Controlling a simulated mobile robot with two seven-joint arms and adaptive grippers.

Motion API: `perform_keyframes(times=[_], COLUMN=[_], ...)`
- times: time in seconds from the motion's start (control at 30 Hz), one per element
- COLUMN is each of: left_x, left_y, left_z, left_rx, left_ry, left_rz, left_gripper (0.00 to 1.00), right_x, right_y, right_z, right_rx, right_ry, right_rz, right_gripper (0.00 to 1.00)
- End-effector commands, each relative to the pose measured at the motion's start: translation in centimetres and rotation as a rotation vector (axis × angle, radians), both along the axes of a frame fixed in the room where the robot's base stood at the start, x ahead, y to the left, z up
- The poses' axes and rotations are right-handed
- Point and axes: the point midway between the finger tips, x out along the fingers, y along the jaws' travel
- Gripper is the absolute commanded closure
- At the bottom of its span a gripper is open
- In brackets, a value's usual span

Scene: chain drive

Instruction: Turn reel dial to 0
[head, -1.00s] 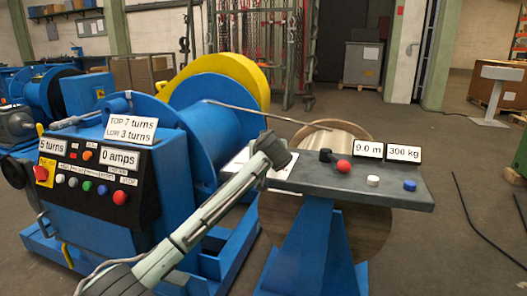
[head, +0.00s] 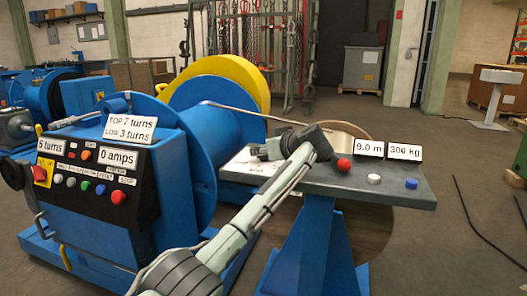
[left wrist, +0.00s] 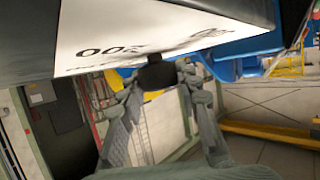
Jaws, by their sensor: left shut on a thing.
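My left gripper (head: 262,152) reaches over the white scale sheet (head: 241,169) on the left part of the grey console. In the left wrist view its two fingers (left wrist: 160,80) are shut on a black knob, the reel dial (left wrist: 156,73), at the edge of the sheet. The sheet shows upside-down there, with "200" readable. Which mark the dial points to cannot be read. In the head view the dial is hidden by my gripper. My right gripper is not in view.
The grey console (head: 400,188) carries a red ball knob (head: 344,164), a white button (head: 374,179), a blue button (head: 411,183) and displays reading 9.0 m (head: 368,149) and about 300 kg (head: 404,152). The blue winch (head: 195,160) stands close to my arm on the left.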

Motion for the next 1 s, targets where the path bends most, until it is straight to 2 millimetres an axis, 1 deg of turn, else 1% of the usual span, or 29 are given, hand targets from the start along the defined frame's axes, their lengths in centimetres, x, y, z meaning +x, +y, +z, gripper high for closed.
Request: perform_keyframes(times=[0.2, 0.23, 0.37, 0.4, 0.63, 0.77, 0.87, 1.0], left_x=[0.0, 0.0, 0.0, 0.0, 0.0, -0.4, -1.5, -4.0], left_y=[0.0, 0.0, 0.0, 0.0, 0.0, -0.3, -1.0, -2.3], left_z=[-0.1, -0.1, -0.1, -0.1, 0.0, 0.2, 0.7, 1.9], left_rx=[-0.002, -0.002, -0.002, -0.002, -0.002, -0.002, -0.003, -0.004], left_ry=[0.002, 0.002, 0.001, 0.001, 0.000, -0.001, -0.002, -0.002], left_rz=[0.000, 0.000, 0.000, 0.000, -0.001, -0.003, -0.005, -0.006], left_gripper=[0.97, 0.64, 0.48, 0.46, 0.46, 0.46, 0.46, 0.46], right_x=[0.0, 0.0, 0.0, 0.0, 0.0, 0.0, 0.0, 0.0], right_y=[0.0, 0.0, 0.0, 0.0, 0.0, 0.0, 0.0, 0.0], right_z=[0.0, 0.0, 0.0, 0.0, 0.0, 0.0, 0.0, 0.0], right_rx=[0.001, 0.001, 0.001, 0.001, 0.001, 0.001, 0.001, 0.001], right_ry=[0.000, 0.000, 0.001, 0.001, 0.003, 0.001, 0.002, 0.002], right_rz=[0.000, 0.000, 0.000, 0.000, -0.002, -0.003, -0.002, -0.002], right_gripper=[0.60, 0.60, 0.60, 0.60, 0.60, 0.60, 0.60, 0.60])
